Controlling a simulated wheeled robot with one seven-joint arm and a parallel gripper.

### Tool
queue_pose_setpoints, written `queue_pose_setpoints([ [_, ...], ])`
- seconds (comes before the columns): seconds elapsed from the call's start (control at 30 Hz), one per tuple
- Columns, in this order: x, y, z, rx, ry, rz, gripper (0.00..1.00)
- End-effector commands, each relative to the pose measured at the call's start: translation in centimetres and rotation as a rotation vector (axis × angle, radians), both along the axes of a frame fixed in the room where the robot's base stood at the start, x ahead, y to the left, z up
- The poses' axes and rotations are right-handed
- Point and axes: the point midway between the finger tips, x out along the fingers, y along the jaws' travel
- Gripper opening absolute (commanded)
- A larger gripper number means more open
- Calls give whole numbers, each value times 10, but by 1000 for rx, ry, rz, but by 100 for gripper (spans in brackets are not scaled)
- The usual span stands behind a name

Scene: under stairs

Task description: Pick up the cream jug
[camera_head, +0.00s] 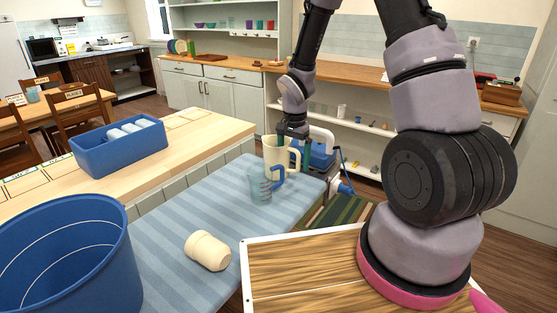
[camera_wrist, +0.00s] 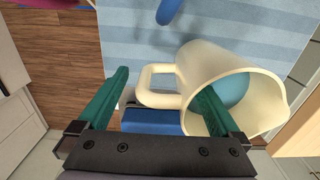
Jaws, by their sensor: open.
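The cream jug (camera_head: 274,158) stands near the far end of the blue striped cloth. In the wrist view the jug (camera_wrist: 258,92) shows its open mouth, with its handle (camera_wrist: 152,72) to the left and something light blue inside. My gripper (camera_head: 294,143) is over the jug from above, with its jaws apart. In the wrist view my gripper (camera_wrist: 165,84) has its right green finger within the jug's mouth and its left finger outside, beyond the handle. The jug's wall and handle lie between the fingers. I cannot tell whether either finger touches the jug.
A clear measuring jug (camera_head: 260,188) with a blue handle stands close in front. A cream cup (camera_head: 207,251) lies on its side on the cloth (camera_head: 175,220). A large blue bucket (camera_head: 70,260) and a blue crate (camera_head: 100,153) are left. A blue case (camera_head: 320,150) sits behind.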

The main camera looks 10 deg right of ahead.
Motion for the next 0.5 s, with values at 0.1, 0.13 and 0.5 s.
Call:
queue_pose_setpoints([
  [0.1, 0, 0, -15, -1, 2, -1, 100],
  [0.13, 0, 0, -17, 0, 1, 0, 100],
  [0.5, 1, 0, -20, 0, -1, 0, 65],
])
